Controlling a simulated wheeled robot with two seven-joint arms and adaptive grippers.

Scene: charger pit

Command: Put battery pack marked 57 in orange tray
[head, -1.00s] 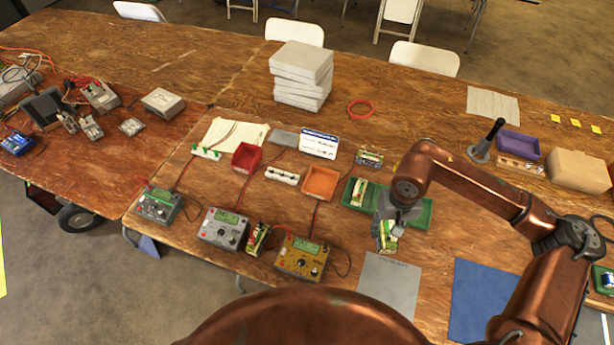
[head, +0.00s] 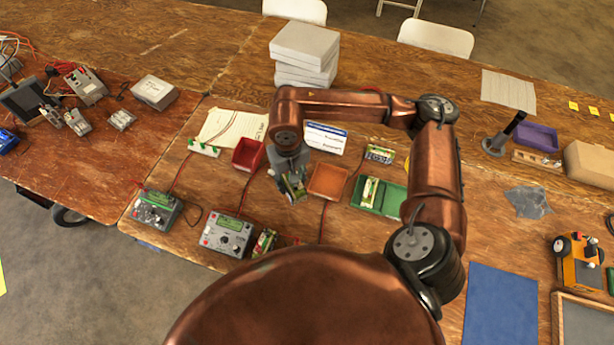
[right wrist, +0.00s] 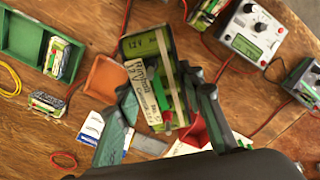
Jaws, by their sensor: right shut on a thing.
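My right gripper (head: 291,178) is shut on a battery pack (head: 294,188), held above the table just left of the orange tray (head: 328,181). In the right wrist view the pack (right wrist: 148,78) has a pale handwritten label with 12V and a tan band, between the fingers of the gripper (right wrist: 160,108). I cannot make out a 57 on it. The orange tray shows empty beside the pack in that view (right wrist: 104,80). Other packs are in the green tray (head: 371,192), behind it (head: 380,154), and by the chargers (head: 264,243). My left gripper is not in view.
A red tray (head: 248,154) stands left of the gripper. Chargers (head: 226,233) with leads line the near edge. A stack of grey boxes (head: 305,52) stands at the back. A blue mat (head: 501,304) lies at the right.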

